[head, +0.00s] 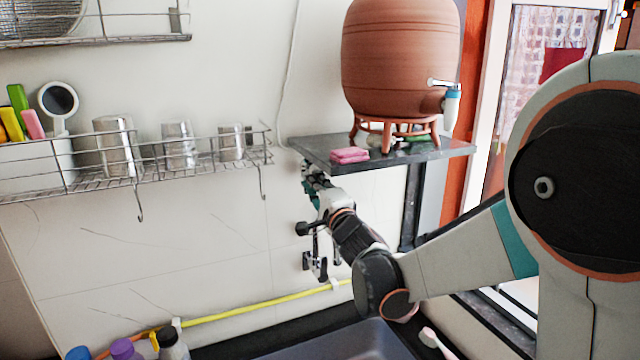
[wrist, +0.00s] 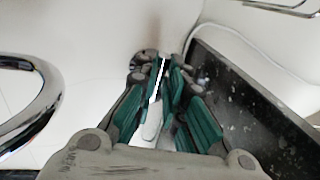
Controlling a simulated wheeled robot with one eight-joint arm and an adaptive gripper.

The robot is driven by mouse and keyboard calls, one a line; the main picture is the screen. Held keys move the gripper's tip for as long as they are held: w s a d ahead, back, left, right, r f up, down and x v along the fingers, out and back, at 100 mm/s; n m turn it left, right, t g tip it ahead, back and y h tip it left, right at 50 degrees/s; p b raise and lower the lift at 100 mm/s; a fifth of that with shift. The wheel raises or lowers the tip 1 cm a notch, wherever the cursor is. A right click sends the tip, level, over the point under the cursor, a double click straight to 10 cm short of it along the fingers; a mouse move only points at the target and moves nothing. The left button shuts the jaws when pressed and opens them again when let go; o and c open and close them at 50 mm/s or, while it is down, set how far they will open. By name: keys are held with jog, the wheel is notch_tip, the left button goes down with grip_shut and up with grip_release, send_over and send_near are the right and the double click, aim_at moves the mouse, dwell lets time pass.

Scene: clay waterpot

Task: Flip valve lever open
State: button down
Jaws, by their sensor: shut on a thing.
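My gripper (head: 312,182) reaches toward the wall, just left of and below the shelf's left corner. In the wrist view its green-padded fingers (wrist: 163,85) are close together. A pale narrow piece (wrist: 151,120) shows between them; I cannot tell clearly whether it is a valve lever. A chrome tap (head: 443,84) with a lever and a pale blue spout is on the clay waterpot (head: 400,45), well away from my gripper. A dark and chrome wall fitting (head: 316,264) is below my gripper, partly hidden by my arm.
The dark stone shelf (head: 450,148) bears the pot's stand and pink sponges (head: 349,155); its edge (wrist: 250,110) runs close on the right in the wrist view. A curved chrome pipe (wrist: 40,110) is at left. A wire rack (head: 90,185) holds metal cups. A sink (head: 335,345) lies below.

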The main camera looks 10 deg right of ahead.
jog(key=shift+d+r, duration=0.1)
dwell(0.4)
jog(key=c, duration=1.7)
grip_release()
jog(key=shift+d, duration=0.1)
jog(key=shift+o, duration=0.2)
jog(key=shift+d, duration=0.1)
jog(key=shift+a, duration=0.2)
jog(key=v, duration=1.2)
jog(key=shift+d, duration=0.3)
